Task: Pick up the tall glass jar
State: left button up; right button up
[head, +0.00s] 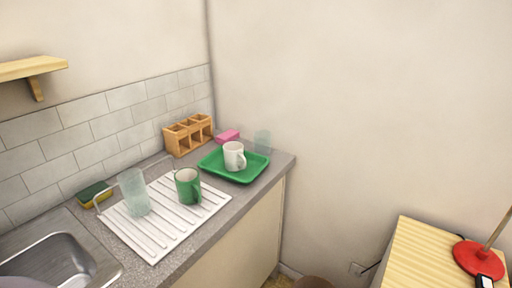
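A tall, clear pale-green glass vessel (134,195) stands tilted in view on the white ribbed draining board (155,245), left of a green mug (188,187). A second, smaller-looking clear glass vessel (262,141) stands at the far back corner of the counter, behind the green tray. I cannot tell for sure which of the two is the jar, though the one on the draining board looks taller. Neither of my grippers is in view.
A white mug (234,156) sits on a green tray (248,176). A wooden compartment holder (187,135), a pink block (228,137) and a yellow-green sponge (95,194) stand along the wall. A metal sink (100,262) is at left. A wooden table (415,260) with a red-based lamp (477,262) is at right.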

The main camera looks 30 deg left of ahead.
aim_at(137, 198)
jog(key=u, duration=1.75)
jog(key=k, duration=0.05)
